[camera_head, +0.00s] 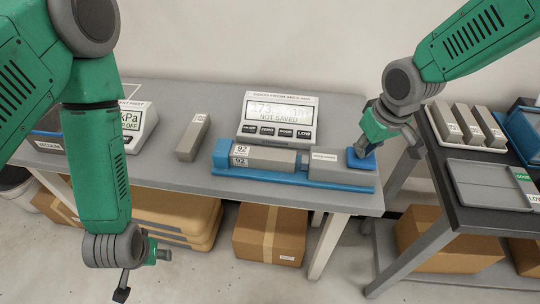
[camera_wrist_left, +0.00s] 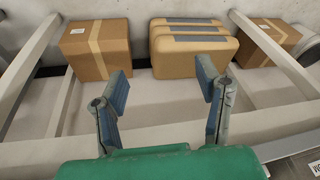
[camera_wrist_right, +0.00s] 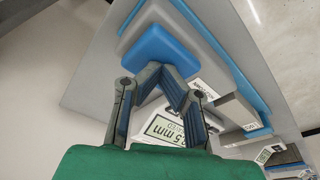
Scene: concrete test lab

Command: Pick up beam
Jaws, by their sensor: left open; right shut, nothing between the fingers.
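A grey beam (camera_head: 268,158) with number labels at its left end lies in a blue fixture (camera_head: 225,168) on the grey table. A grey block (camera_head: 328,165) and a blue pad (camera_head: 362,160) are at the fixture's right end. A second grey beam (camera_head: 193,138) lies loose on the table left of the fixture. My right gripper (camera_head: 365,146) is shut and empty at the blue pad; in the right wrist view its fingertips (camera_wrist_right: 165,74) are close to the pad (camera_wrist_right: 158,52), contact unclear. My left gripper (camera_head: 142,275) is open and empty, low in front of the table; its fingers (camera_wrist_left: 162,78) are spread.
A display (camera_head: 278,117) reading "NOT SAVED" stands behind the fixture. Another display (camera_head: 138,122) is at the left. The dark right table holds several beams in a tray (camera_head: 490,146) and a grey tray (camera_head: 465,170). Boxes (camera_head: 270,232) and tan cases sit below.

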